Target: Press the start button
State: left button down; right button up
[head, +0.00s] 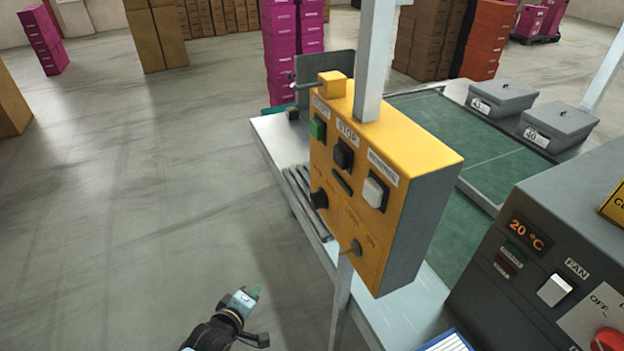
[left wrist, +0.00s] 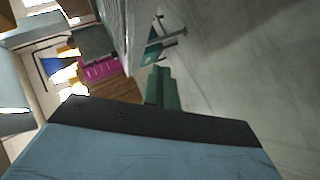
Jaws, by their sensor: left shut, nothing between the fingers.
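The yellow control box (head: 400,137) stands on a post at the edge of the work table. The green button (head: 318,128) is at its upper left, under a label that is only partly readable. The black button (head: 343,154) under the STOP label is beside it, and a white button (head: 374,191) is farther right. My left gripper (head: 254,294) is shut and empty, low in the head view, below and left of the box and apart from it. Its green fingertips (left wrist: 158,87) also show in the left wrist view. My right gripper is not in view.
A grey unit (head: 545,255) with a temperature display stands at the right. Grey lidded boxes (head: 502,97) stand behind.

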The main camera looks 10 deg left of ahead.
aim_at(317, 129)
pick_arm(q)
jog(key=w+r+n+t+h+p, duration=0.1)
jog(key=w+r+n+t, duration=0.1)
jog(key=r, duration=1.1)
jog(key=w+d+r+n+t+h+p, duration=0.1)
jog(key=w+r+n+t, duration=0.1)
jog(key=r, duration=1)
jog(key=w+d+r+n+t+p, duration=0.1)
jog(key=r+n+t, duration=0.3)
jog(key=r, duration=0.9)
jog(key=shift+w+d+r+n+h+p, duration=0.15)
jog(key=shift+w+r+n+h+p, duration=0.3)
jog(key=shift+n, duration=0.55)
jog(key=shift+w+f, duration=0.1)
jog(key=shift+f, duration=0.05)
jog(key=w+d+b, duration=0.2)
jog(key=w+d, duration=0.3)
jog(key=d, duration=0.2)
jog(key=shift+d+b, duration=0.15)
jog(key=shift+b, duration=0.2)
jog(key=shift+s, duration=0.1)
